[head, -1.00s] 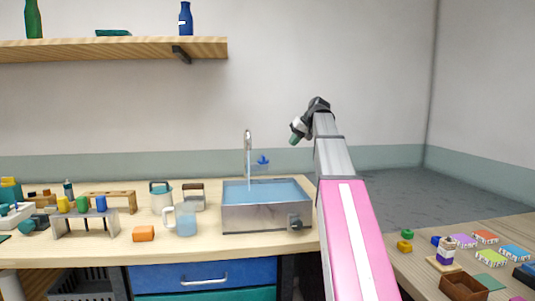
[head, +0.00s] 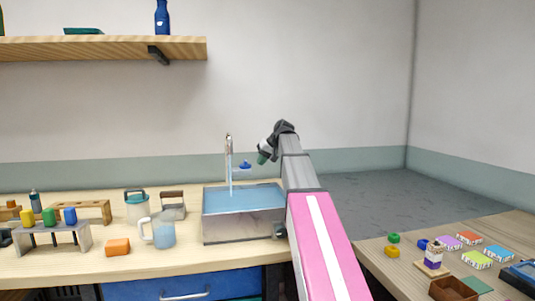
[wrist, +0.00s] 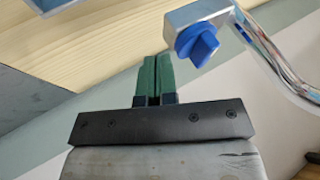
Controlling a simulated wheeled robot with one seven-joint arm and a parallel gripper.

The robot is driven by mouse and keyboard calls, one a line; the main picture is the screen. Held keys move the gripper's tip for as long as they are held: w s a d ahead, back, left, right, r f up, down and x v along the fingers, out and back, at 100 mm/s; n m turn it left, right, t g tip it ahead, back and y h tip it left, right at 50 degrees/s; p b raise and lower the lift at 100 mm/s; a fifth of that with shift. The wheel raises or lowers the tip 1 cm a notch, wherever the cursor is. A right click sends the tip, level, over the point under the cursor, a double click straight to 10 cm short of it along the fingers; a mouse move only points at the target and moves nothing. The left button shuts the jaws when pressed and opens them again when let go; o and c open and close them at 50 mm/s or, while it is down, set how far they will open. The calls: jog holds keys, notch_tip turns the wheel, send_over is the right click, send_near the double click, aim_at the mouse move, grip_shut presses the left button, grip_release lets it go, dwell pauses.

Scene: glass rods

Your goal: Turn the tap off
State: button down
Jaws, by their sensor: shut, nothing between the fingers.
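The tap (head: 229,150) is a chrome gooseneck spout over a metal sink (head: 243,230). A stream of water runs from it into the blue water in the sink. Its blue handle (head: 245,164) is just right of the spout. My gripper (head: 262,158) is close to the right of the handle, a little higher in the picture. In the wrist view its green fingers (wrist: 153,80) are shut together and empty. The blue handle (wrist: 197,45) shows ahead and right of the fingertips, apart from them, with the chrome pipe (wrist: 275,55) curving further right.
A wooden shelf (head: 100,48) hangs above left. A second table (head: 410,282) with small items is at right. Air around the handle looks free.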

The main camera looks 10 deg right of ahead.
aim_at(249, 166)
jog(key=shift+a, duration=1.95)
